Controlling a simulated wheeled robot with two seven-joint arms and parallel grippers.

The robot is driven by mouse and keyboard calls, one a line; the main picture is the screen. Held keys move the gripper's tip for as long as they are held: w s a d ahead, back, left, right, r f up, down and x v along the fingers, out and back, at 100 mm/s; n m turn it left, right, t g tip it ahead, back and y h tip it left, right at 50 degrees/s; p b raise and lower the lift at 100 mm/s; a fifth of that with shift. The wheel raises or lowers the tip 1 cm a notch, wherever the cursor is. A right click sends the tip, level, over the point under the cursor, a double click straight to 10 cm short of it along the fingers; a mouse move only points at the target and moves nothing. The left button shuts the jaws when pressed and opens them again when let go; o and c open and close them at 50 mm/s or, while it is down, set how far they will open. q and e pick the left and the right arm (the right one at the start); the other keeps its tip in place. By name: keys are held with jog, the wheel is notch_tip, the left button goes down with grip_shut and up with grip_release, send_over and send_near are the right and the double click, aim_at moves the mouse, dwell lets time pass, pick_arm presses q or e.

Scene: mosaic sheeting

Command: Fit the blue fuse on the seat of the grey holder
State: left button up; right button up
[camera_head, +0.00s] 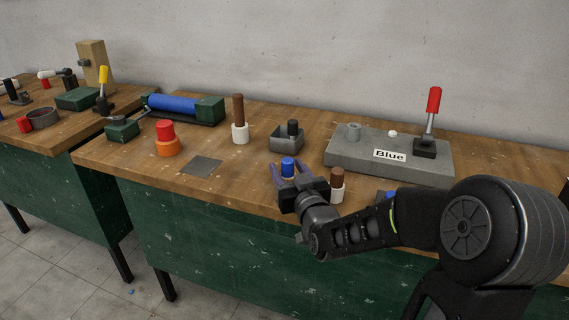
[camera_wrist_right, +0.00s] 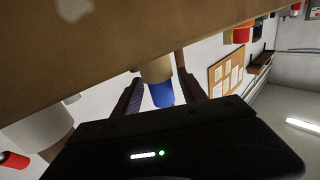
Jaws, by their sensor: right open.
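The blue fuse (camera_head: 288,167), a short blue cylinder on a paler lower part, stands near the front edge of the wooden bench. My right gripper (camera_head: 290,173) is open, with its fingers on either side of the fuse; I cannot tell whether they touch it. In the right wrist view the fuse (camera_wrist_right: 161,95) shows between the fingers. The grey holder (camera_head: 345,155) is a long block farther back and right, labelled "Blue". It bears a grey round seat (camera_head: 353,131), a white button (camera_head: 392,133) and a red-handled lever (camera_head: 433,103). My left gripper is not in view.
A brown-topped white piece (camera_head: 338,183) stands close right of my gripper; another (camera_head: 239,120) stands farther back. A grey box (camera_head: 286,142) with a black cylinder is behind the fuse. A red-and-orange piece (camera_head: 167,140) and flat dark plate (camera_head: 202,166) are left.

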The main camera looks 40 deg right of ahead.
aim_at(290, 173)
jog(key=b+v, duration=0.1)
jog(key=v, duration=0.4)
jog(key=shift+a+r, duration=0.1)
dwell(0.7)
